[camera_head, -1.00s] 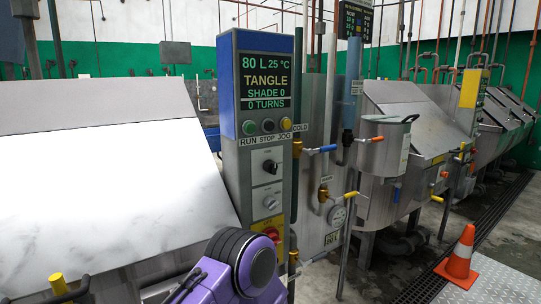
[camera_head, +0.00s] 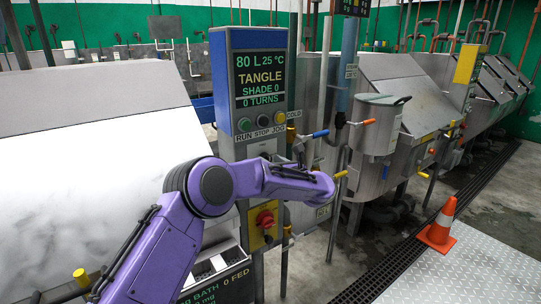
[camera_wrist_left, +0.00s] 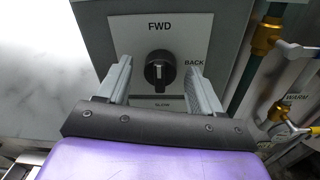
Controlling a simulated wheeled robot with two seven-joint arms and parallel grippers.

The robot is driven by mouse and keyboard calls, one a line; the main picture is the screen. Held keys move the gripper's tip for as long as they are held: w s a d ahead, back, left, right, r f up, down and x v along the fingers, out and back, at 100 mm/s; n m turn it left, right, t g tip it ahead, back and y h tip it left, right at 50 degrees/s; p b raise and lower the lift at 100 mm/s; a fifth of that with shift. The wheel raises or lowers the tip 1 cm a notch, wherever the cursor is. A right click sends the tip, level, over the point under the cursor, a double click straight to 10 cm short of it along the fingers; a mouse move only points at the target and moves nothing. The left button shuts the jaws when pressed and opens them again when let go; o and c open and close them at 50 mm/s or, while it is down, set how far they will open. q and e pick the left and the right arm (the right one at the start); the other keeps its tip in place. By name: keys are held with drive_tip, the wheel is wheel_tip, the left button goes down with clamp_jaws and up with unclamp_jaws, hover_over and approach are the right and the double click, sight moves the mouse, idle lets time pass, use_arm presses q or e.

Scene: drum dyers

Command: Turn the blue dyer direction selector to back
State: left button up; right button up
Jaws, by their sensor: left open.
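The direction selector (camera_wrist_left: 159,71) is a round black knob on a pale plate on the blue-topped dyer's control post (camera_head: 222,85). FWD is printed above it and BACK to its right. Its light mark looks about upright, towards FWD. My left gripper (camera_wrist_left: 158,66) is open, one finger to each side of the knob in the wrist view. Bare plate shows between the knob and each finger, and nothing is held. How far the fingertips stand from the plate is hard to tell. In the head view my purple arm covers much of the lower panel, and the selector is not clearly seen.
A red emergency knob (camera_head: 265,219) sits lower on the post. Pipes with an orange-handled valve (camera_head: 369,122) and a blue-handled valve (camera_head: 320,134) stand close to the right. A white sloped dyer cover (camera_head: 90,175) is at left. A cone (camera_head: 440,225) stands on the floor.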

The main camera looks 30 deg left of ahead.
use_arm(q)
drive_tip(key=shift+w+a, duration=0.1)
drive_tip(key=shift+a, duration=0.2)
drive_tip(key=shift+w+f, duration=0.1)
drive_tip(key=c, duration=1.1)
drive_tip(key=shift+o, duration=0.2)
